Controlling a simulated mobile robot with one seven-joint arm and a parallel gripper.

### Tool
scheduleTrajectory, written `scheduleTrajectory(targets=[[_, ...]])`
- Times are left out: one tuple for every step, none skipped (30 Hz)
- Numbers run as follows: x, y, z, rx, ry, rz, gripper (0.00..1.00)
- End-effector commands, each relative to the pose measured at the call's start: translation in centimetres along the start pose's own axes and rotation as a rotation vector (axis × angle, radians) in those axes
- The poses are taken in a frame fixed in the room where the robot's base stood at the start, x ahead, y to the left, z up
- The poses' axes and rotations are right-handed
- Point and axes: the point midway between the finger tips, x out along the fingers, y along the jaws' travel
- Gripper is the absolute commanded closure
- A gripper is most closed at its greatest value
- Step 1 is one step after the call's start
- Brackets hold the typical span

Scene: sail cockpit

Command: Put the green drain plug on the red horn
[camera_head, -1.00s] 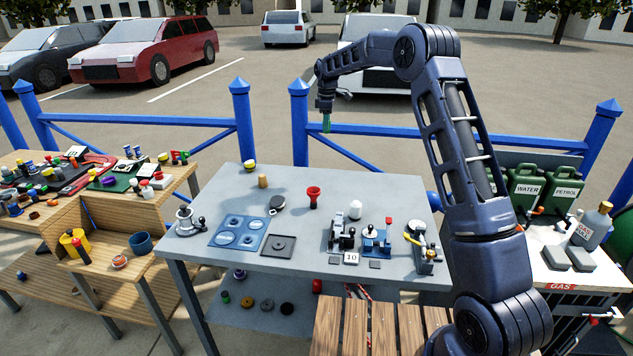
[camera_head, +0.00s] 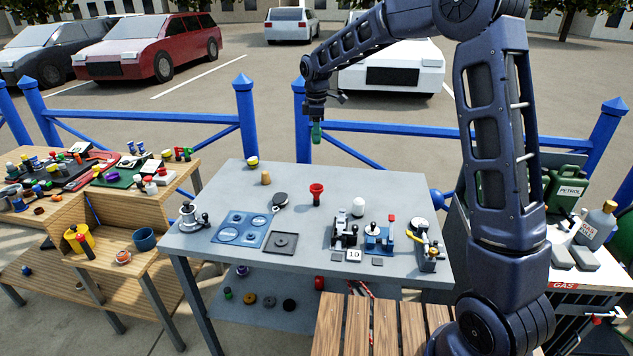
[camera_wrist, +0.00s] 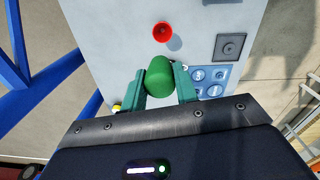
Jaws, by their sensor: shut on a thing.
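The green drain plug (camera_wrist: 160,77) is held between the two fingers of my gripper (camera_wrist: 160,88) in the wrist view. In the head view my gripper (camera_head: 316,122) hangs above the far edge of the grey table with the green plug (camera_head: 316,133) at its tip. The red horn (camera_head: 316,193) stands upright on the table, flared end up, below my gripper in the picture. The red horn also shows in the wrist view (camera_wrist: 162,32), beyond the plug and apart from it.
Near the horn stand a black round compact-like thing (camera_head: 280,199), a wooden peg (camera_head: 266,178) and a white cylinder (camera_head: 358,206). A blue panel (camera_head: 239,230) and a dark square plate (camera_head: 282,243) lie nearer the front. A blue railing (camera_head: 400,128) runs behind the table.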

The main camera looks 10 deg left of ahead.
Motion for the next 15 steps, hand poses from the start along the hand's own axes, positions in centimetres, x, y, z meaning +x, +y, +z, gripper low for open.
scheduleTrajectory(targets=[[1.3, -0.1, 0.0, -0.001, -0.003, -0.004, 0.92], [1.9, -0.1, 0.0, -0.001, -0.002, -0.004, 0.92], [2.8, -0.1, 0.0, -0.001, -0.002, -0.004, 0.92], [3.5, -0.2, 0.0, -0.001, -0.002, -0.004, 0.92], [4.2, -0.2, 0.0, -0.001, -0.002, -0.004, 0.92], [5.0, -0.2, 0.0, -0.001, -0.002, -0.004, 0.92], [5.6, -0.2, 0.0, 0.000, -0.002, -0.003, 0.92], [6.3, -0.2, 0.0, 0.000, -0.002, -0.004, 0.92], [7.2, -0.3, 0.0, 0.000, -0.002, -0.004, 0.92], [7.8, -0.3, 0.0, 0.000, -0.003, -0.004, 0.92], [8.5, -0.3, 0.0, 0.000, -0.003, -0.004, 0.92], [9.3, -0.3, 0.0, -0.001, -0.002, -0.003, 0.92], [9.9, -0.4, 0.0, -0.001, -0.002, -0.004, 0.92], [10.5, -0.4, 0.0, -0.001, -0.002, -0.004, 0.92], [11.2, -0.4, 0.0, 0.000, -0.002, -0.004, 0.92]])
